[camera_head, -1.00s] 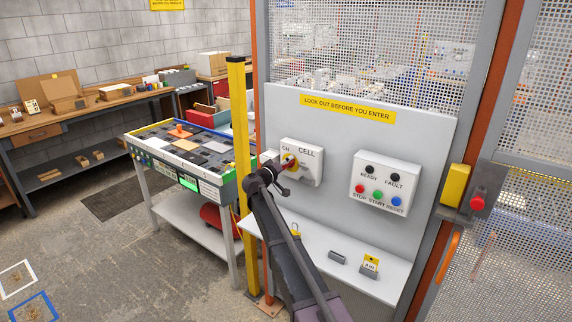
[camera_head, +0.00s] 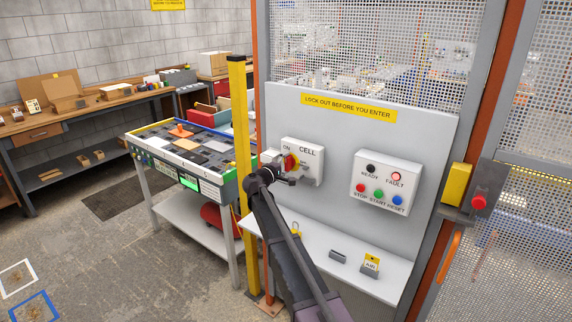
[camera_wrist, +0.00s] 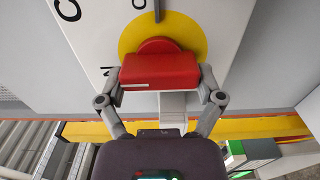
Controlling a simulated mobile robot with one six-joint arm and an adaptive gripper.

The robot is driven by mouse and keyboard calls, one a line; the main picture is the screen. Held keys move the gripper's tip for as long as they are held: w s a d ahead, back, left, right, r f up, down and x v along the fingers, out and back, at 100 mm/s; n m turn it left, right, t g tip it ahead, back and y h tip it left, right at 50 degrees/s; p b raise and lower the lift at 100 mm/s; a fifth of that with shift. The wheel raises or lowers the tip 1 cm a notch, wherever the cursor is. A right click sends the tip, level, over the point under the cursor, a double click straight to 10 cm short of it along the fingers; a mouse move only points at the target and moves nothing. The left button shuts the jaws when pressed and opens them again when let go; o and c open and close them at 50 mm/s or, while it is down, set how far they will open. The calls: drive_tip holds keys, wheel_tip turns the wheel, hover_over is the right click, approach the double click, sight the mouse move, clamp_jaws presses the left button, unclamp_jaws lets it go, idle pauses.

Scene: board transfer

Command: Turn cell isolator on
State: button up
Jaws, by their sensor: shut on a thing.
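The cell isolator (camera_head: 312,166) is a pale box marked CELL and ON, mounted on the grey panel. Its red handle (camera_head: 291,161) sits on a yellow disc. In the wrist view the red handle (camera_wrist: 160,70) fills the space between my fingers, with the yellow disc (camera_wrist: 190,30) behind it. My gripper (camera_wrist: 161,86) is shut on the red handle, one finger at each end. In the head view my gripper (camera_head: 281,172) reaches the isolator from the lower left and hides part of it. The handle looks upright in the head view.
A control box (camera_head: 386,183) right of the isolator has a dark READY lamp, a lit red FAULT lamp (camera_head: 396,177) and STOP, START and RESET buttons. A yellow post (camera_head: 241,150) stands close left. A shelf (camera_head: 365,285) below holds a tag and small items.

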idle(0.3)
drive_tip(key=o, duration=0.9)
drive_tip(key=shift+c, duration=0.2)
drive_tip(key=v, duration=1.2)
